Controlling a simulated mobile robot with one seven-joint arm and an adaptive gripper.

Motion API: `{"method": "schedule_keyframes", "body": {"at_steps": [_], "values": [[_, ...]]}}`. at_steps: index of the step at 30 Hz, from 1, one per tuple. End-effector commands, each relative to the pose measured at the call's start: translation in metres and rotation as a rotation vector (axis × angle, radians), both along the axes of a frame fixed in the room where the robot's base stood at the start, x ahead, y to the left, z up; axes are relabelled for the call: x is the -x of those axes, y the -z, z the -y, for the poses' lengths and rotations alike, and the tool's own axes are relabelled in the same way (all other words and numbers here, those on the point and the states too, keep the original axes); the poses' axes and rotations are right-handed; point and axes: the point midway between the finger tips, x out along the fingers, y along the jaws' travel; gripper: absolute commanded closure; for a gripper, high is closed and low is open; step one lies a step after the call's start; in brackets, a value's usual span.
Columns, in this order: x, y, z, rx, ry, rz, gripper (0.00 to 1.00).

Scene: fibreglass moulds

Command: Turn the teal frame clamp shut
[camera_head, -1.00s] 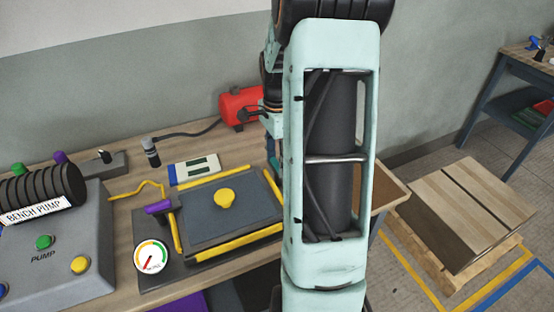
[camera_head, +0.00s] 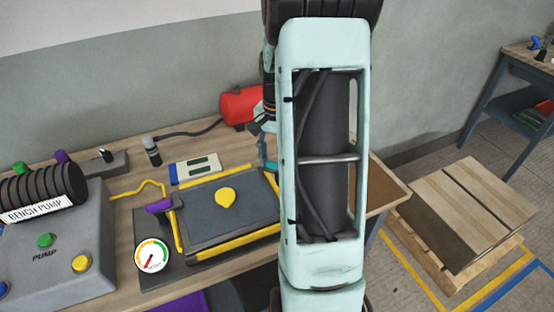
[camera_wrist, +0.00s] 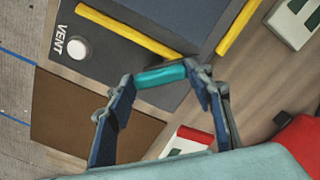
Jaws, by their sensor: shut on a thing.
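In the wrist view the teal frame clamp (camera_wrist: 160,77) is a short teal bar at the edge of the dark mould plate, beside a yellow strip's end. My gripper (camera_wrist: 159,75) has its two fingertips at the bar's two ends and is shut on it. In the head view the dark mould (camera_head: 215,222) lies on the bench with yellow strips along its edges and a yellow knob on top. Part of a blue finger (camera_head: 263,153) shows left of my arm.
A purple clamp (camera_head: 158,206) and a round gauge (camera_head: 151,255) are at the mould's left. A grey bench pump (camera_head: 55,245) stands farther left. A red object (camera_head: 240,104) and a white panel (camera_head: 195,171) are behind. A white vent button (camera_wrist: 77,48) is near the clamp.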

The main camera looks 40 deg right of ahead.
Motion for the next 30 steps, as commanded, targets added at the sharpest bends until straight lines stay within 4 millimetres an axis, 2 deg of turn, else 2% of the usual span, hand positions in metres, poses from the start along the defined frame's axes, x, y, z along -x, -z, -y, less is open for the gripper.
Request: {"method": "schedule_keyframes", "body": {"at_steps": [18,30], "values": [[0.0022,-0.0008,-0.0023,0.001,-0.552,0.002,0.77],[0.0033,-0.0007,-0.0028,0.001,-0.742,0.003,0.77]]}}
